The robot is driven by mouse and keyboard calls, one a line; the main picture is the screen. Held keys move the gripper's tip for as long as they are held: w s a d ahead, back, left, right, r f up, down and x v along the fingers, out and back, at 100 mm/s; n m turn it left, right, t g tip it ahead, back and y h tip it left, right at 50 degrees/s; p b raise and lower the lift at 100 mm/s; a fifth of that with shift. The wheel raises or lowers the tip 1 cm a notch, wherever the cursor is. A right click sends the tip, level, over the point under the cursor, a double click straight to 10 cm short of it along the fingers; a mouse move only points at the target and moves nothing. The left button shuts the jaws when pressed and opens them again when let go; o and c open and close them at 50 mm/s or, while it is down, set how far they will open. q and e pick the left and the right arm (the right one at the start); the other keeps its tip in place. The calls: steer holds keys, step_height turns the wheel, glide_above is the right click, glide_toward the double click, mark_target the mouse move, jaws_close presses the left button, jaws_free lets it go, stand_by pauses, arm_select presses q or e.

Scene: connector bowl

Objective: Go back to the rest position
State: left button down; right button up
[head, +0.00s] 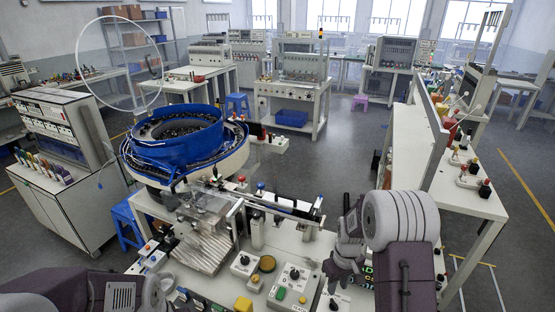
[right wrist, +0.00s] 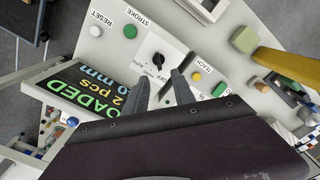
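My right gripper (head: 342,270) hangs over the right part of the front bench in the head view, beside a display. In the right wrist view its two dark fingers (right wrist: 161,82) stand apart with nothing between them. A black rotary knob (right wrist: 158,62) on a white control panel (right wrist: 180,25) shows beyond the fingertips. My left arm (head: 100,295) lies across the bottom left of the head view. I cannot make out its gripper there. The blue feeder bowl (head: 178,145) stands at the bench's far left, with dark small parts inside.
Control boxes (head: 292,283) with buttons and knobs cover the bench front. The lit display (right wrist: 85,90) is close to the right gripper. A clear-covered fixture (head: 205,235) stands left of centre. A white side table (head: 465,195) is at right. Grey floor (head: 340,150) is open behind the bench.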

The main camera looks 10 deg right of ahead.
steer(key=s+a+r+t+b, duration=0.2)
steer(key=s+a+r, duration=0.2)
steer(key=a+r, duration=0.25)
steer(key=s+a+m+g, duration=0.1)
steer(key=s+m, duration=0.2)
steer(key=s, duration=0.6)
steer(key=shift+f, duration=0.25)
steer(key=shift+w, duration=0.1)
steer(key=shift+a, duration=0.1)
